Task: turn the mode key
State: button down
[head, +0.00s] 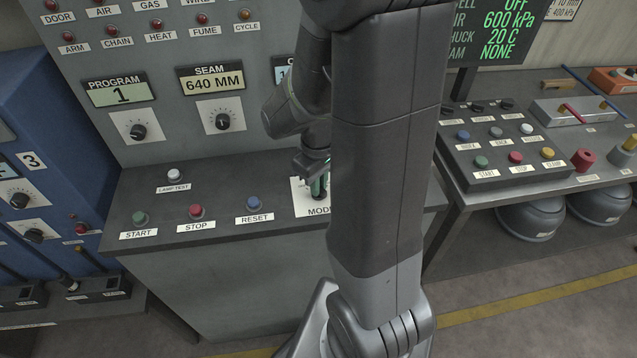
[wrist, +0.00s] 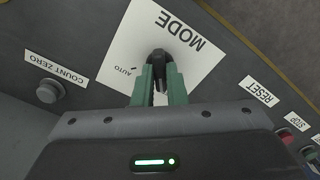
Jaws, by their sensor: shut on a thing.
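The mode key is a small black key on a white plate (head: 301,200) marked MODE. In the wrist view the key (wrist: 158,57) sits between the tips of my gripper (wrist: 160,72), whose green fingers close on it from both sides. The white plate (wrist: 125,55) shows the word AUTO beside the key; other position marks are hidden by the fingers. In the head view my gripper (head: 319,185) is low over the plate, and my arm hides the plate's right part.
The console's sloped front holds START (head: 139,217), STOP (head: 195,210) and RESET (head: 253,203) buttons left of the plate, with a lamp test button (head: 174,174) behind. A COUNT ZERO button (wrist: 47,92) shows in the wrist view. A bench with another button box (head: 515,177) stands at right.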

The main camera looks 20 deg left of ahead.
jog(key=shift+n, duration=0.9)
jog(key=c, duration=1.5)
grip_release()
jog(key=shift+o, duration=0.2)
jog(key=shift+r, duration=0.1)
notch_tip(320, 180, up, 14)
notch_tip(320, 180, down, 14)
jog(key=shift+f, duration=0.1)
